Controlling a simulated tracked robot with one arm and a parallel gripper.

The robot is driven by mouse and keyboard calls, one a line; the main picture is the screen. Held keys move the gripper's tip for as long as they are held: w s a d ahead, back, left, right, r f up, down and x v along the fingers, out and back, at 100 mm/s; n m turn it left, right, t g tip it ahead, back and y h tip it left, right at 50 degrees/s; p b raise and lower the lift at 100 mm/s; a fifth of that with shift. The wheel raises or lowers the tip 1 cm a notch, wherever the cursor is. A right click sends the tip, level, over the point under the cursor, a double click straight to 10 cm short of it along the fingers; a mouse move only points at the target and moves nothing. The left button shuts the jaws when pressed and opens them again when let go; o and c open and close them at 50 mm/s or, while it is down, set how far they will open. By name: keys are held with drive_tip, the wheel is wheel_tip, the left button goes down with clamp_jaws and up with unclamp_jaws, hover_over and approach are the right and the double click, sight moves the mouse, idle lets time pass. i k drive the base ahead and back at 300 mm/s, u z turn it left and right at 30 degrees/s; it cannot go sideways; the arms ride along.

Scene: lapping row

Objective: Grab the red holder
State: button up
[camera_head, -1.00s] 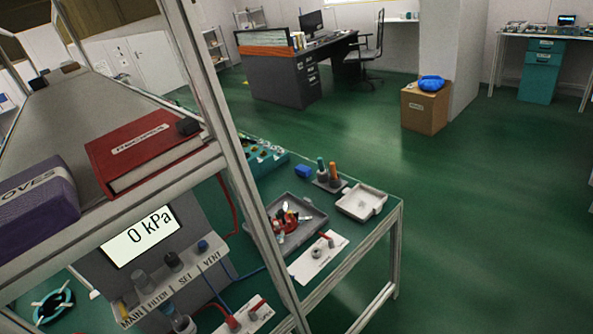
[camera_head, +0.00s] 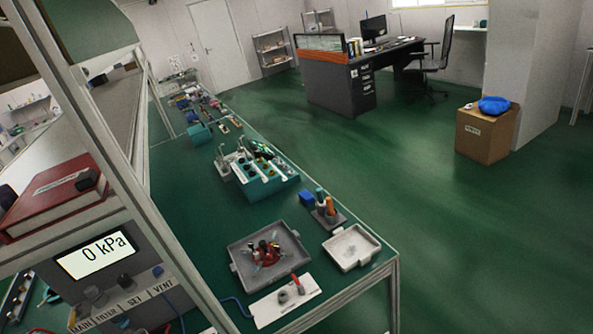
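A red object (camera_head: 270,253), which may be the red holder, lies among small dark and pale pieces in a grey tray (camera_head: 240,275) on the green bench. It is too small to tell its exact shape. A smaller red-handled piece (camera_head: 296,282) is on a white plate (camera_head: 272,308) in front of the tray. My gripper does not show in the view.
A white tray (camera_head: 338,262), a stand with orange and teal tools (camera_head: 326,210) and a teal rack (camera_head: 268,190) share the green bench (camera_head: 215,220). A shelf frame post (camera_head: 150,225) rises at left, near a 0 kPa display (camera_head: 97,252). Open floor (camera_head: 440,230) lies right.

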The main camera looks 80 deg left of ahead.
sight(264, 247)
drive_tip(key=i, duration=2.5)
drive_tip(key=u, duration=3.35)
drive_tip(key=i, duration=1.05)
drive_tip(key=z, duration=0.05)
